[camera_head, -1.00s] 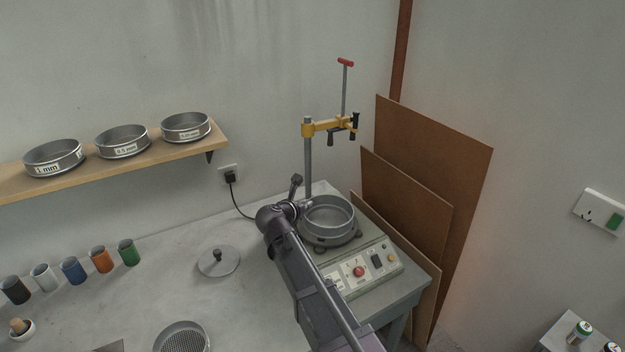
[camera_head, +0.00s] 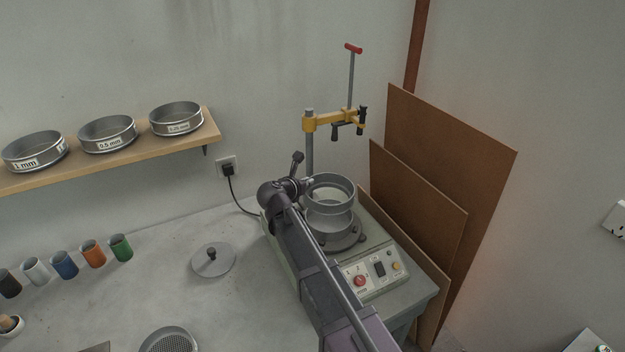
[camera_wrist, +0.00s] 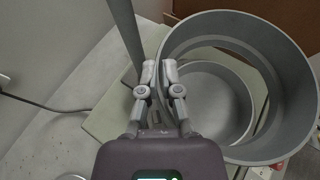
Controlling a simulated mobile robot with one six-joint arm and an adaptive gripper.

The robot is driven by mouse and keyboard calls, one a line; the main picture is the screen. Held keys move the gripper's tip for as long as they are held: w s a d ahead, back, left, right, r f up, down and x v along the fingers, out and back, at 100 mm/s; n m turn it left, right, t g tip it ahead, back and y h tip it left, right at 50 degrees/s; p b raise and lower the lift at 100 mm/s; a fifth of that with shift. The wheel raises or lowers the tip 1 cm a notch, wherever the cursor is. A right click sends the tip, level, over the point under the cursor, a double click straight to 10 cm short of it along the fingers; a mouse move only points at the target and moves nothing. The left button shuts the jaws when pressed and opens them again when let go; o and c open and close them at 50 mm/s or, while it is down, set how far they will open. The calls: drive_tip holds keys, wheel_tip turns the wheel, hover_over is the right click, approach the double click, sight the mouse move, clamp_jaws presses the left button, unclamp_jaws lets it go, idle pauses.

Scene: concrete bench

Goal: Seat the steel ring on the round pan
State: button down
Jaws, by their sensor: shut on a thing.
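The steel ring (camera_head: 333,205) is a grey open hoop held above the round pan (camera_head: 335,227), which stands on the machine. The ring looks roughly level. My gripper (camera_head: 308,183) is shut on the left side of its wall. In the wrist view, my gripper (camera_wrist: 160,72) has its fingers at the ring's left wall, and the ring (camera_wrist: 288,62) fills the right side. The pan (camera_wrist: 208,108) shows below through the ring, set somewhat to the left of the ring's middle. Part of the pan's rim is hidden by the ring.
A post with a yellow clamp arm (camera_head: 330,121) rises behind the pan. The machine's control panel (camera_head: 372,272) is in front. A lid (camera_head: 213,262) lies on the bench to the left, and a sieve (camera_head: 168,341) stands nearer. Brown boards (camera_head: 450,165) lean at right.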

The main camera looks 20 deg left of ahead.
drive_tip(key=shift+w+d+f, duration=0.1)
idle(0.3)
drive_tip(key=shift+f, duration=0.1)
drive_tip(key=shift+f+b, duration=2.5)
drive_tip(key=shift+b, duration=0.25)
drive_tip(key=shift+d, duration=0.1)
drive_tip(key=shift+f+b, duration=0.55)
idle(0.5)
